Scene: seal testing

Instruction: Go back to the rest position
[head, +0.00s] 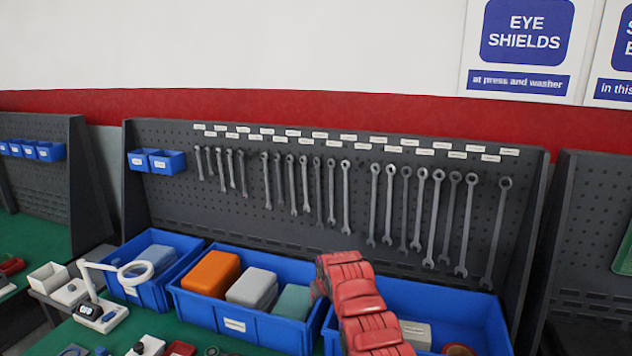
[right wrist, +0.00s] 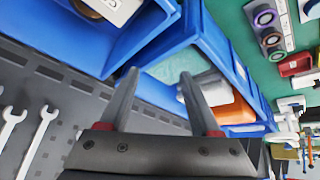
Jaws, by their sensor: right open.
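My right arm reaches in from the bottom of the head view, in front of the blue bins. Its gripper (head: 321,278) is small and mostly hidden there, near the divide between the middle and right bins. In the right wrist view both fingers of the right gripper (right wrist: 158,80) show spread apart with nothing between them. Beyond the fingertips are the blue bin walls and a teal box (right wrist: 185,72). My left gripper is in neither view.
The middle blue bin (head: 238,326) holds an orange case (head: 210,273), a grey case (head: 252,288) and a teal box (head: 293,302). A black pegboard (head: 225,215) with hanging wrenches stands behind. A white magnifier lamp (head: 92,280) stands left on the green bench.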

